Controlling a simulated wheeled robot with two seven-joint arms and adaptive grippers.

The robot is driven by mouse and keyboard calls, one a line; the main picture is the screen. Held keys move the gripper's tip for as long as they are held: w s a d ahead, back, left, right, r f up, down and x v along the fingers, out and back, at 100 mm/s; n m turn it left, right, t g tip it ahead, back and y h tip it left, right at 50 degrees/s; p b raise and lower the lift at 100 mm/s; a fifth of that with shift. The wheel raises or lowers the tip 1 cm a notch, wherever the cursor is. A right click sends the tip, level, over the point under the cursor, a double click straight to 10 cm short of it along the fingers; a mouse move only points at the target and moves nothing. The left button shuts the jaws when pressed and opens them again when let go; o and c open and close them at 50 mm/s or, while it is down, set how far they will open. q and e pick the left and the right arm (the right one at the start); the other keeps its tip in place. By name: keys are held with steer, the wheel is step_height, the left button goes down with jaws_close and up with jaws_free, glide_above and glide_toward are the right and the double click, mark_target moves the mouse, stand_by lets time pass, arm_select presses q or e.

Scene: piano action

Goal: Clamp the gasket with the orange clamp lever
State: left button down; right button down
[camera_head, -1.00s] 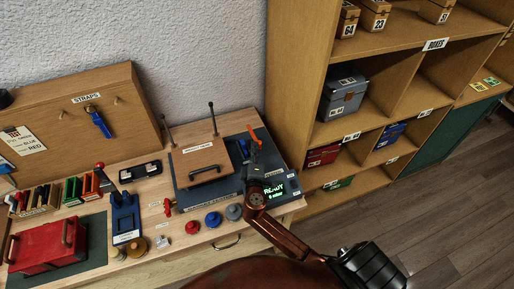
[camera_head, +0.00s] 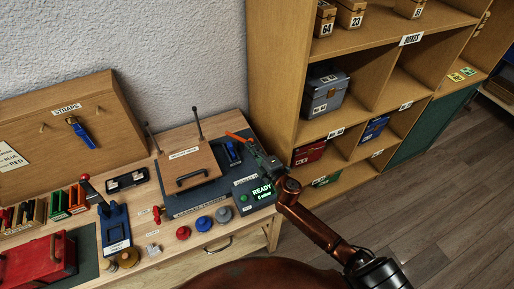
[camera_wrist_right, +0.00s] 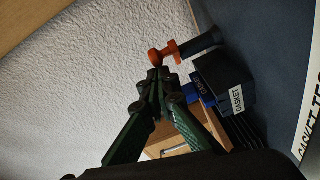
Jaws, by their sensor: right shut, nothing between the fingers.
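The orange clamp lever (camera_head: 236,137) slants up to the left at the back right of the gasket test board (camera_head: 174,206). It also shows in the right wrist view (camera_wrist_right: 166,53), just beyond my fingertips. My right gripper (camera_head: 256,149) is shut and empty beside the lever's right end; I cannot tell whether they touch. In the right wrist view its green fingers (camera_wrist_right: 160,80) meet below the orange part. The blue gasket part (camera_head: 233,152) stands left of the gripper. A dark block (camera_wrist_right: 218,80) labelled GASKET is close to it. My left gripper is out of view.
A display (camera_head: 262,191) reads READY in front of my gripper. A hinged wooden lid (camera_head: 187,163) with a handle stands to the left. Red, blue and grey knobs (camera_head: 203,224) sit along the front. A wooden shelf (camera_head: 275,80) rises close on the right.

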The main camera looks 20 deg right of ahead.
mark_target(251, 139)
steer(key=d+n+y, duration=0.1)
steer(key=y, duration=0.1)
steer(key=d+n+g+y, duration=0.1)
steer(key=n+y, duration=0.1)
steer(key=w+d+n+g+y+b, duration=0.1)
steer(key=y, duration=0.1)
steer(key=shift+n, duration=0.3)
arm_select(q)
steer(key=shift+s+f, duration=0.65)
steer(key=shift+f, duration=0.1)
arm_select(e)
steer(key=shift+w+d, duration=0.25)
steer(key=shift+d, duration=0.05)
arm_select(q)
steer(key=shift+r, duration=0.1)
arm_select(e)
steer(key=shift+r, duration=0.1)
